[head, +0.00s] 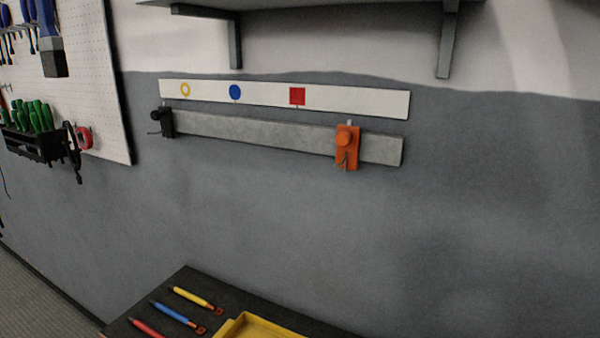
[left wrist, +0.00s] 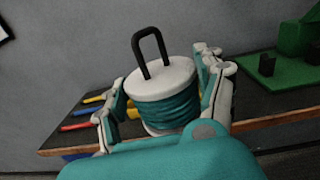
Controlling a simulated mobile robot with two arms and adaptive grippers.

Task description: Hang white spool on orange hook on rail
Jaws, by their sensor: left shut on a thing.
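The white spool (left wrist: 162,78) shows in the left wrist view, with a white top flange, teal windings and a black loop handle standing up from it. My left gripper (left wrist: 165,100) is shut on the spool, one finger on each side of it. The orange hook (head: 347,147) is on the grey rail (head: 260,132) in the head view, near the rail's right end. A black clamp-like piece (head: 167,122) sits at the rail's left end. Neither gripper shows in the head view, and my right gripper is in neither view.
A white strip (head: 330,99) with yellow, blue and red marks runs above the rail. A shelf with brackets (head: 447,45) is higher up. Below, a dark table (head: 190,280) holds pens and a yellow tray (head: 262,328). A pegboard (head: 95,70) with tools hangs left.

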